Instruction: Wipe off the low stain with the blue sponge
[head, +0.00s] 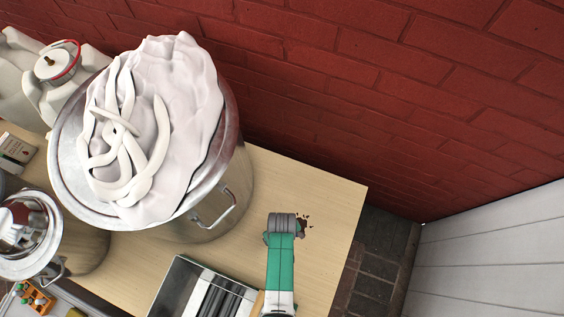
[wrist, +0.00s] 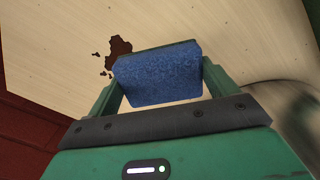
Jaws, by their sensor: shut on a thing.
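My gripper (head: 283,226) is over the right part of the wooden table, seen from above in the head view. In the wrist view it is shut on the blue sponge (wrist: 157,76), which sits between its two green fingers. The sponge is hidden in the head view. The dark brown stain (wrist: 119,51) lies on the pale table just beyond the sponge's upper left edge in the wrist view. In the head view part of the stain (head: 305,221) shows just right of my gripper. I cannot tell whether the sponge touches the table.
A large steel pot (head: 226,204) with a white cloth and hose on top stands left of my gripper. A metal tray (head: 178,276) lies nearer, at lower left. The table's right edge is close to the stain. A red brick wall (head: 400,90) rises behind.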

